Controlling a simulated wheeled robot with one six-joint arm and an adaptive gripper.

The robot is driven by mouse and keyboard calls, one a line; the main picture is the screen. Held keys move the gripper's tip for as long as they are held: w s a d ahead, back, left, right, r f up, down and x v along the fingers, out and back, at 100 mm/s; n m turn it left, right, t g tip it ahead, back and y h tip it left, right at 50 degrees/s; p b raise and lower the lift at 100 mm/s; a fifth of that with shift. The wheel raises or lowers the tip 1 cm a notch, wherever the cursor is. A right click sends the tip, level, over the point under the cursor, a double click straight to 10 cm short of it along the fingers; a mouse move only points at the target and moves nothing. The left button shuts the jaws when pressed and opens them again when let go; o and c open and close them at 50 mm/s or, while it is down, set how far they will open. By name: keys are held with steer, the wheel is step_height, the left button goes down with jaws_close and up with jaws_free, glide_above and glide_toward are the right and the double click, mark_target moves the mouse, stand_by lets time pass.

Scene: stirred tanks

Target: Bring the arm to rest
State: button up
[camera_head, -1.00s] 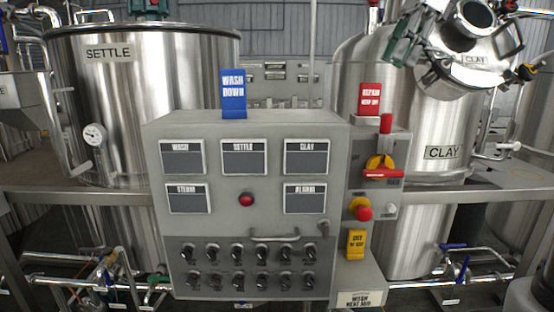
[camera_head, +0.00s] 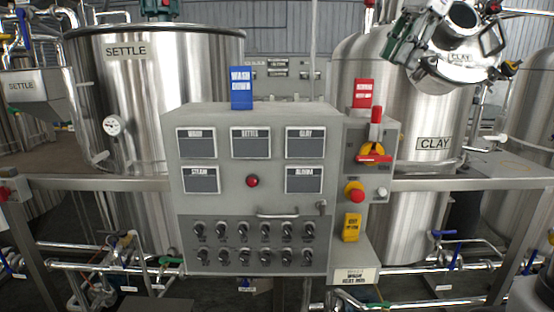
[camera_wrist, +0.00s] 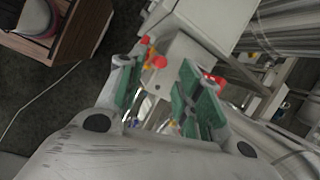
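My gripper (camera_wrist: 162,78) shows in the wrist view with its two green-padded fingers apart. It is open, and I see nothing held between the pads. The grey box with red knobs (camera_wrist: 185,52) lies beyond the fingertips in the wrist view; how far away it is I cannot tell. I cannot make out my arm or gripper in the head view, so the pose of the whole arm is hidden from me.
A grey control panel (camera_head: 251,190) with switches, a red button and a red-handled switch (camera_head: 374,135) stands ahead. The SETTLE tank (camera_head: 155,80) and CLAY tank (camera_head: 425,195) stand behind it. Steel rails (camera_head: 95,183) flank it. A brown wooden box (camera_wrist: 70,45) is at the wrist view's upper left.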

steer(key=s+d+f+n+t+h, duration=0.1)
steer(key=d+f+n, duration=0.1)
steer(key=f+n, duration=0.35)
steer(key=s+d+f+n+h, duration=0.1)
steer(key=s+d+f+n, duration=0.2)
steer(key=f, duration=0.4)
steer(key=s+d+f+n+t+h, duration=0.1)
steer(key=s+d+f+n, duration=0.1)
steer(key=s+f, duration=0.5)
steer(key=s+d+f+n+t+h, duration=0.1)
steer(key=s+d+f+n, duration=0.2)
steer(key=s+f, duration=0.3)
steer(key=s+n, duration=0.1)
steer(key=s, duration=0.3)
steer(key=shift+f, duration=0.4)
